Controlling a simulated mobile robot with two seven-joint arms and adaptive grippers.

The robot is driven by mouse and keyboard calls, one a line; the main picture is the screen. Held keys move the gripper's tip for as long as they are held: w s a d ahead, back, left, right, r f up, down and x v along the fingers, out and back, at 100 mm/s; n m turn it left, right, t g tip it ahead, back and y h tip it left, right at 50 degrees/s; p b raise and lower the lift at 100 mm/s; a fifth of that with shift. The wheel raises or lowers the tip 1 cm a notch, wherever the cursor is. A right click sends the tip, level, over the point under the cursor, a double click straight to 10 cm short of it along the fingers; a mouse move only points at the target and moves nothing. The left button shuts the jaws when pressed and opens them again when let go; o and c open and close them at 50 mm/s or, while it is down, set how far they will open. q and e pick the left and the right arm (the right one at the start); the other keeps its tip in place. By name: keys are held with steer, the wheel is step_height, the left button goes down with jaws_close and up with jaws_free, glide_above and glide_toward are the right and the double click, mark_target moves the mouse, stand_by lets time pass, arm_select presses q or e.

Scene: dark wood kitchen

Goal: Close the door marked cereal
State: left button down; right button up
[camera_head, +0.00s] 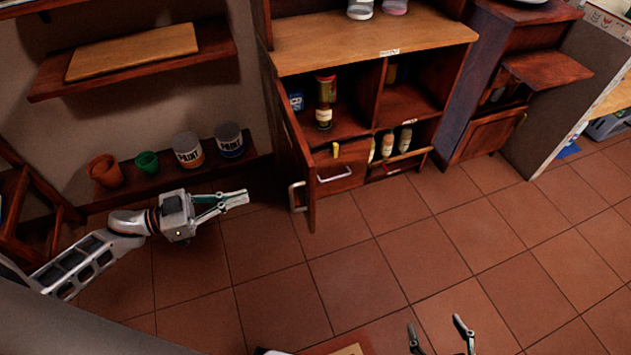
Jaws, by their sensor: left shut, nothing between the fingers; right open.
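A wooden cabinet door (297,158) stands swung open at the left side of the low cabinet (375,38), seen almost edge-on. A pale handle (297,197) is on its outer left face near the bottom. I cannot read any cereal marking on it. My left gripper (246,196) is shut and empty, left of the door handle and apart from it, with its fingers pointing right towards the door. My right gripper (435,322) is open and empty at the bottom edge, over the floor, away from the cabinet.
A drawer front (341,168) with a handle is beside the door. Paint cans (188,150) and pots sit on a low shelf at left. The tiled floor (400,265) in front is clear.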

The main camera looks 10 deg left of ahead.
mark_target(308, 180)
arm_select(q)
steer(key=shift+g, duration=0.3)
steer(key=x, duration=1.3)
steer(key=shift+d+r, duration=0.1)
steer(key=shift+r, duration=0.15)
steer(key=shift+w+d, duration=0.2)
steer(key=shift+d, duration=0.15)
arm_select(e)
steer(key=shift+w+a+r, duration=0.1)
steer(key=shift+r, duration=0.05)
steer(key=shift+r, duration=0.1)
